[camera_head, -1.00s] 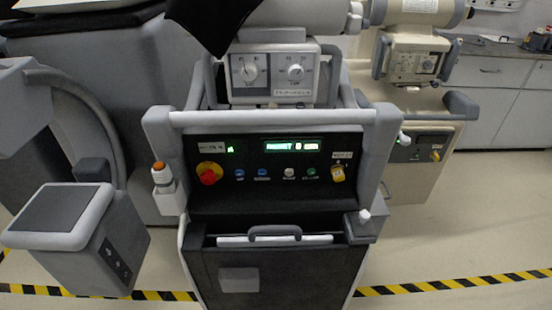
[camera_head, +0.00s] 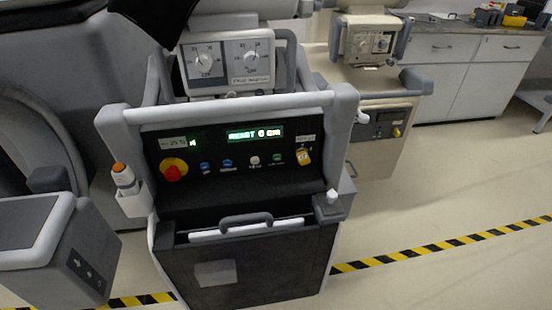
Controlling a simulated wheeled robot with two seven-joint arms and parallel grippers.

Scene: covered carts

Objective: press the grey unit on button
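The grey unit (camera_head: 228,108) stands in the middle of the head view, with a black control panel on its front. The panel has a lit green display (camera_head: 255,134), a red knob on a yellow disc (camera_head: 174,170), and a yellow switch (camera_head: 303,157). Between them is a row of small buttons: two blue ones (camera_head: 227,163), a white one (camera_head: 254,161) and a green one (camera_head: 277,158). Their labels are too small to read. Neither of my grippers is in view.
A beige unit (camera_head: 385,95) stands behind to the right, before grey cabinets (camera_head: 485,80). A grey pedestal with arrow marks (camera_head: 70,255) is at lower left. A drawer handle (camera_head: 246,219) sits below the panel. Yellow-black tape (camera_head: 440,245) crosses the open floor at right.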

